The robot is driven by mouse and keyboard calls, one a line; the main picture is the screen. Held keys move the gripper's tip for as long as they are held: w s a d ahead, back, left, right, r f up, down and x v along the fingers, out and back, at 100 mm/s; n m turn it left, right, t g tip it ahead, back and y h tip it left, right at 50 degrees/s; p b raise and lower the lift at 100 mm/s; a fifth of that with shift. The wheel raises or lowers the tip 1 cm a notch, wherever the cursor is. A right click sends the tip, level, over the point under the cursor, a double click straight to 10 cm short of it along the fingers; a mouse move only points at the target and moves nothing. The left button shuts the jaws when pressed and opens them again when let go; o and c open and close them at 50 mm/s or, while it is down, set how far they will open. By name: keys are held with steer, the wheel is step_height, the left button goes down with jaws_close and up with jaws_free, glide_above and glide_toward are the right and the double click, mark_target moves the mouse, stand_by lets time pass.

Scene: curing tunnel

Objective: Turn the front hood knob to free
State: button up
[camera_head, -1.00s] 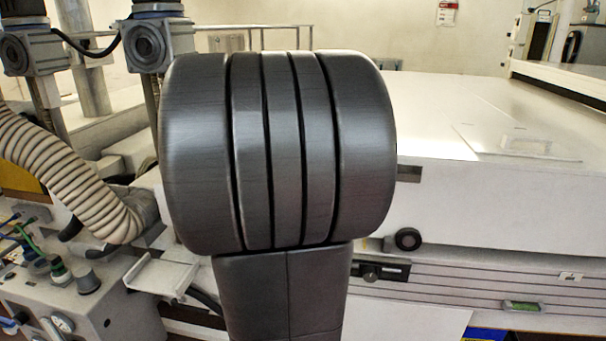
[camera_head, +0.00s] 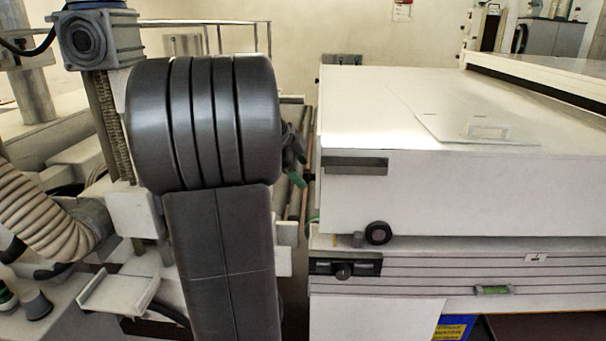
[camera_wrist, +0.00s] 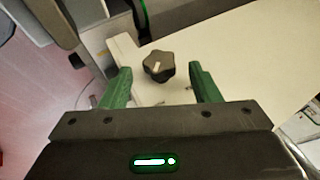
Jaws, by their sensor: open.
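In the wrist view a black lobed knob (camera_wrist: 158,66) with a white pointer mark sits on a pale panel. My gripper (camera_wrist: 159,70) is open, with its green fingers on either side of the knob. The knob appears beyond or level with the fingertips, and I see no finger touching it. In the head view my arm hides most of my gripper; a dark part and a green finger (camera_head: 297,180) show past its right side. The white hood (camera_head: 400,190) stands to the right. I cannot tell whether the lobed knob shows in the head view.
A round black knob (camera_head: 378,232) is on the hood's lower front edge, above a dark latch block (camera_head: 343,268). A ribbed hose (camera_head: 45,215) and a motor unit (camera_head: 95,38) stand on the left. A narrow gap with rails separates my arm from the hood.

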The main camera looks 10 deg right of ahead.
steer(key=shift+x, duration=1.2)
steer(key=c, duration=1)
